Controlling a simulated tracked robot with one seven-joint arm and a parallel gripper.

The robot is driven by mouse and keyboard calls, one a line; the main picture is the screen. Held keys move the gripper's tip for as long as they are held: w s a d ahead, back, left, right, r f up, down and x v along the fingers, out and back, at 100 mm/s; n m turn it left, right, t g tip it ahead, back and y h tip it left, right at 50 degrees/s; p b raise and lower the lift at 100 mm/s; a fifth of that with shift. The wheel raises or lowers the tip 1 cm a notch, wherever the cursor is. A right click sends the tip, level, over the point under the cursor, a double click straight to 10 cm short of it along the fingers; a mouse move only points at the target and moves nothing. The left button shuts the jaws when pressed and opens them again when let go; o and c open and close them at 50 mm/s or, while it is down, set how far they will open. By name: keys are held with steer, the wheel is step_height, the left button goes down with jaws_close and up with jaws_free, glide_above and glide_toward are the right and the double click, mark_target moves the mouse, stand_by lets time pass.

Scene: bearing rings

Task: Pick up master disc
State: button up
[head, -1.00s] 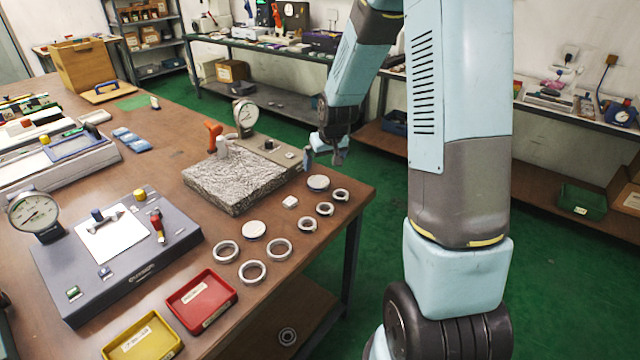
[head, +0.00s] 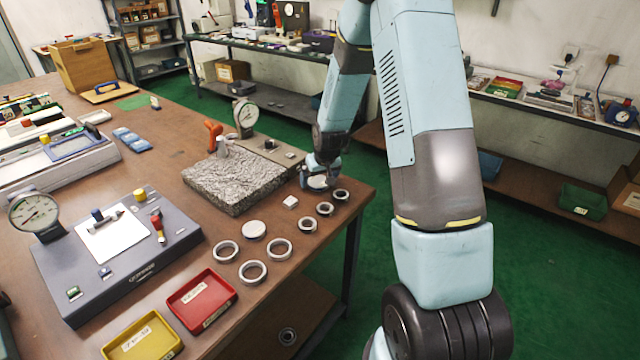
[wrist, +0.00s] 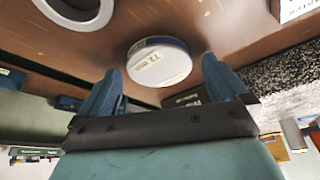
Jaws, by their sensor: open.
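A white-topped disc with a dark blue edge and a printed label starting "72" (wrist: 160,63) lies flat on the bench. It also shows in the head view (head: 317,182), beside the stone block and partly covered by my gripper. My gripper (head: 320,179) is low over this disc, its fingers apart on either side of it. In the wrist view the disc sits between and beyond the fingertips, with nothing gripped; contact cannot be told. A second pale disc (head: 253,230) lies among the rings nearer the front. Which one is the master disc is not readable.
Several metal rings (head: 281,248) lie around the discs, one (wrist: 75,8) close in the wrist view. Red (head: 202,298) and yellow (head: 142,337) trays sit in front.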

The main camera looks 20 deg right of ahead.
steer(key=shift+f, duration=0.1)
steer(key=shift+c, duration=0.4)
steer(key=c, duration=1.3)
steer(key=shift+c, duration=0.4)
steer(key=shift+w, duration=0.1)
